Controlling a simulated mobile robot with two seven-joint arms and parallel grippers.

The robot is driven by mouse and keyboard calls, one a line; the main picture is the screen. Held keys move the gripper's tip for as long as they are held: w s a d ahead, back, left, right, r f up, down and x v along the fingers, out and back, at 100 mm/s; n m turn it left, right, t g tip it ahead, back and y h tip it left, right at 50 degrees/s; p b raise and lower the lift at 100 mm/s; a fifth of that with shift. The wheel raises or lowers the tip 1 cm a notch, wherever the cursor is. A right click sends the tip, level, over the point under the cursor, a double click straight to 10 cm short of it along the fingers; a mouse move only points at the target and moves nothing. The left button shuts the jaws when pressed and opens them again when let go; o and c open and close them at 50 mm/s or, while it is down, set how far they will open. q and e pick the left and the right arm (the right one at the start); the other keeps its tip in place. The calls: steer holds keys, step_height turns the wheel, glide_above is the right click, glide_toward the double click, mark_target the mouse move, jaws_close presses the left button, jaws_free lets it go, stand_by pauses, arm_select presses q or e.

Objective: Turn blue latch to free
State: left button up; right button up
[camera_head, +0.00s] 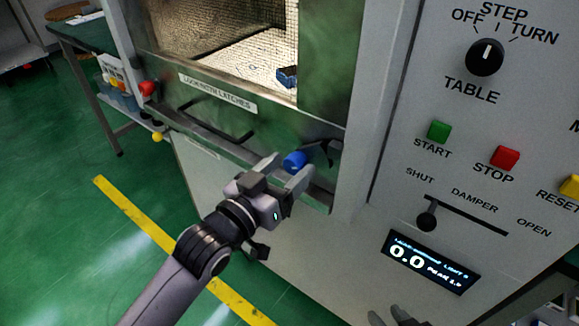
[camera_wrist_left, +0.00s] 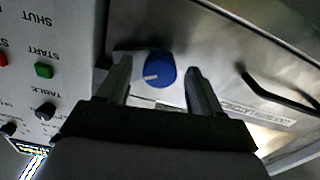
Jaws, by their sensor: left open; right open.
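In the left wrist view the fingers of my left gripper (camera_wrist_left: 160,80) have visible gaps to the knob, and I see no clear contact. My right gripper (camera_head: 390,314) shows only its fingertips at the bottom edge; it is apart from the machine's controls.
A red knob (camera_head: 147,88) is at the door's left. A dark door handle (camera_head: 215,122) lies between the knobs. The control panel at right has a table dial (camera_head: 485,57), start button (camera_head: 438,131), stop button (camera_head: 504,157) and damper slider (camera_head: 427,221). Open green floor lies left.

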arm_select(q)
steer(key=shift+w+d, duration=0.35)
steer(key=shift+w, duration=0.05)
steer(key=c, duration=1.1)
steer(key=shift+o, duration=0.2)
